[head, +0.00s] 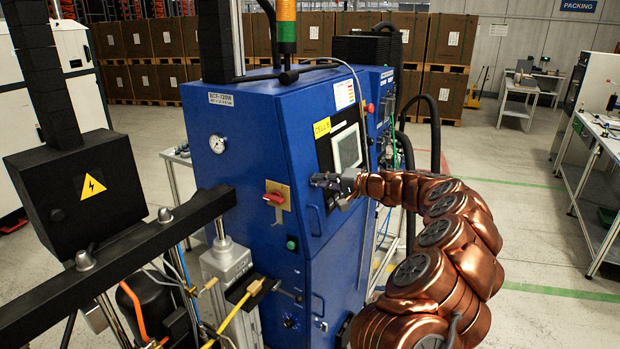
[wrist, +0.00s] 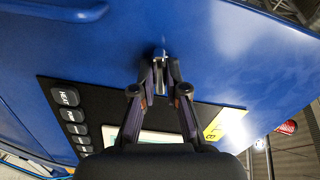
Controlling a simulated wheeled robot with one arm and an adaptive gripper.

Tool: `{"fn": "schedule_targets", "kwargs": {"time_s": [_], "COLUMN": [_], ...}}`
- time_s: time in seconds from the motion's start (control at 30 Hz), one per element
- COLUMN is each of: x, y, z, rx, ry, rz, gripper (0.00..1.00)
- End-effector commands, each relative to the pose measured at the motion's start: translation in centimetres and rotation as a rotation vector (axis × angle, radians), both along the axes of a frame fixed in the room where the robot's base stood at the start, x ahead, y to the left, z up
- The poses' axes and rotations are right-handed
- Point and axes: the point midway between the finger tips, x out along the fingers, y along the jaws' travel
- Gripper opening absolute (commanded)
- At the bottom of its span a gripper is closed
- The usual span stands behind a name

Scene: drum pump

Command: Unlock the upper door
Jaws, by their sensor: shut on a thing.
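The blue cabinet (head: 240,130) stands in the middle of the head view. Its blue upper door (head: 310,240) carries a black control panel with a screen (head: 347,148), and looks closed. My gripper (head: 318,181) is at the door face, below and left of the screen. In the wrist view my gripper (wrist: 161,88) has its fingers closed together on a small metal key-like piece (wrist: 160,55) at the blue surface. The fingers hide most of this piece, and I cannot tell how it is turned. A blue bar handle (wrist: 65,10) shows at upper left in the wrist view.
A red rotary switch (head: 274,198) on a yellow plate is left of my gripper. A black box with a warning sign (head: 80,190) stands at the left. Open floor (head: 540,240) lies at the right.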

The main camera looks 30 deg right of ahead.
Motion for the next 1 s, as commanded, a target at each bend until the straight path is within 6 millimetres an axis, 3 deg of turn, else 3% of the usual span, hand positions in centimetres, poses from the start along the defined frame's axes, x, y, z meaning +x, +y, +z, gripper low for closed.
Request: {"fn": "schedule_targets", "kwargs": {"time_s": [0.93,0.97,1.0], "x": [-0.02,-0.02,-0.02], "y": [-0.11,-0.11,-0.11], "z": [0.09,0.09,0.10], "rx": [0.238,0.239,0.238], "ry": [0.141,0.140,0.141], "rz": [-0.054,-0.054,-0.054], "gripper": [0.00,0.16,0.20]}}
